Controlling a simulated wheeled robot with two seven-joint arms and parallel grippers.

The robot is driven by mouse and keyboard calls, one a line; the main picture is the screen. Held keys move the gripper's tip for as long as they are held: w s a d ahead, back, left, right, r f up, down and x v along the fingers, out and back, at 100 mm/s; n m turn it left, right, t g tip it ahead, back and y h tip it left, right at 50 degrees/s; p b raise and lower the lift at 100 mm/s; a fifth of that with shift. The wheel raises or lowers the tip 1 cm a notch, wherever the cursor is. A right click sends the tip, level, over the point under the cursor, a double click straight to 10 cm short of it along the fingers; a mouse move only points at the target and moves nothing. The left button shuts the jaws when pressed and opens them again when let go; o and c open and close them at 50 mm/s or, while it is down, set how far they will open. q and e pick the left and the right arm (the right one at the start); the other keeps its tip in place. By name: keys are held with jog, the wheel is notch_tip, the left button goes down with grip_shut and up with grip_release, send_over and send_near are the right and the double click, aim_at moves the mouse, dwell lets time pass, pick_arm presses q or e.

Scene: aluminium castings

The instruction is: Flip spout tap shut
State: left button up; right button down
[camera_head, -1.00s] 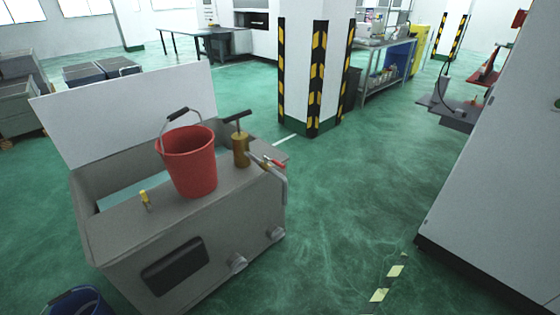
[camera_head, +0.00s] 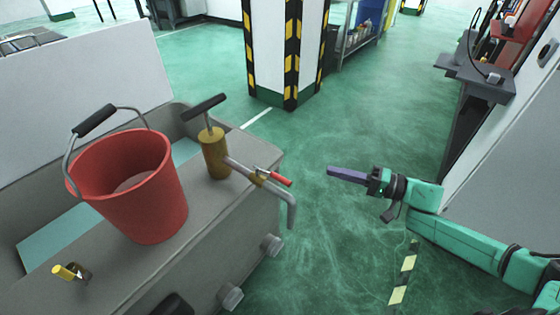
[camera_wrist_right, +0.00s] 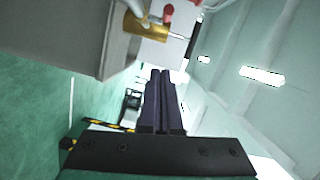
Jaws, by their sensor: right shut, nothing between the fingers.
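The spout (camera_head: 262,181) sticks out to the right from a brass pump (camera_head: 215,152) with a black T-handle on the grey tank, and its grey end bends down past the tank's edge. Its tap has a red lever (camera_head: 281,179) that lies roughly along the spout. My right gripper (camera_head: 333,173) is shut and empty, apart from the lever and to its right, over the open floor. In the right wrist view, the red lever (camera_wrist_right: 168,12) and brass fitting (camera_wrist_right: 146,27) show at the top, beyond the shut fingers (camera_wrist_right: 163,76). My left gripper is not in view.
A red bucket (camera_head: 150,212) stands on the grey tank (camera_head: 205,215) left of the pump, near a small yellow-topped fitting (camera_head: 64,271). A striped pillar (camera_head: 292,60) stands behind. A grey cabinet (camera_head: 510,165) is at right. Green floor lies clear between.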

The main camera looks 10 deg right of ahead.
aim_at(272, 175)
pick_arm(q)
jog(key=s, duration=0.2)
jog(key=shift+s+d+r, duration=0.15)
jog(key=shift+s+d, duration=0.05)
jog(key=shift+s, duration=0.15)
pick_arm(e)
jog(key=w+a, duration=0.2)
jog(key=a, duration=0.9)
jog(key=shift+f, duration=0.35)
jog(key=shift+w, duration=0.15)
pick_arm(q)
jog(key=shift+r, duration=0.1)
